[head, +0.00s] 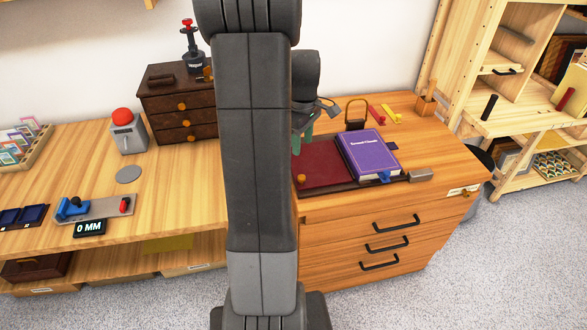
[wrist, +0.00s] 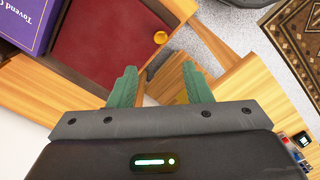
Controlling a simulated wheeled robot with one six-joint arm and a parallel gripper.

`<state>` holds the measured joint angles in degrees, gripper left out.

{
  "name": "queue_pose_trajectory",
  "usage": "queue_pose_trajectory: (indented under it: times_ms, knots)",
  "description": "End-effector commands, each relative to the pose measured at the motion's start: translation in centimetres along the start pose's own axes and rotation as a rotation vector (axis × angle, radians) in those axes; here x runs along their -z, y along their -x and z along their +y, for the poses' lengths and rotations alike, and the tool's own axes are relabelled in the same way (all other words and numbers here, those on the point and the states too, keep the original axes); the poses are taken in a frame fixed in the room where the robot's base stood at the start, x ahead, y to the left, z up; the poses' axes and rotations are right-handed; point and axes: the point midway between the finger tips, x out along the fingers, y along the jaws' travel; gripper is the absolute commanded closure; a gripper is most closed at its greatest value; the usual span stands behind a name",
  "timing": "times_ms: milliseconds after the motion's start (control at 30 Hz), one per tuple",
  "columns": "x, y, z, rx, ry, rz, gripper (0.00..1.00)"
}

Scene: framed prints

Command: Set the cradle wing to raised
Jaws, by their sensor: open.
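The cradle's dark red wing (head: 332,163) lies low and looks flat on the wooden cabinet top, left of a purple book (head: 368,150). A brass knob (head: 301,178) sits at the wing's front left corner. In the wrist view the red wing (wrist: 105,38) fills the upper left, with the knob (wrist: 160,37) at its right edge. My gripper (wrist: 159,72) has its green fingers apart and empty, with the knob just beyond the gap between the tips. In the head view my gripper (head: 302,138) is above the wing's far left side, and my arm hides what is left of it.
A grey block (head: 420,175) and a small wooden frame (head: 356,112) stand near the book. A dark drawer chest (head: 180,108) and a red-button box (head: 125,130) stand on the left bench. Shelving (head: 510,70) is at the right. The cabinet's front right top is mostly clear.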

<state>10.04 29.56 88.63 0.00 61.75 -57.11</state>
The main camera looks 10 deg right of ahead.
Motion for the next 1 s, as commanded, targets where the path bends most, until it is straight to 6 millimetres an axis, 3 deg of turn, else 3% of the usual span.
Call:
queue_pose_trajectory:
  times_ms: [500, 700, 1000]
  knots:
    - [-0.1, -10.3, -0.1, 0.003, -0.002, -0.002, 0.55]
    - [-0.1, -12.2, -0.1, 0.001, -0.002, -0.001, 0.55]
    - [-0.1, -12.6, -0.1, 0.001, -0.002, 0.0, 0.55]
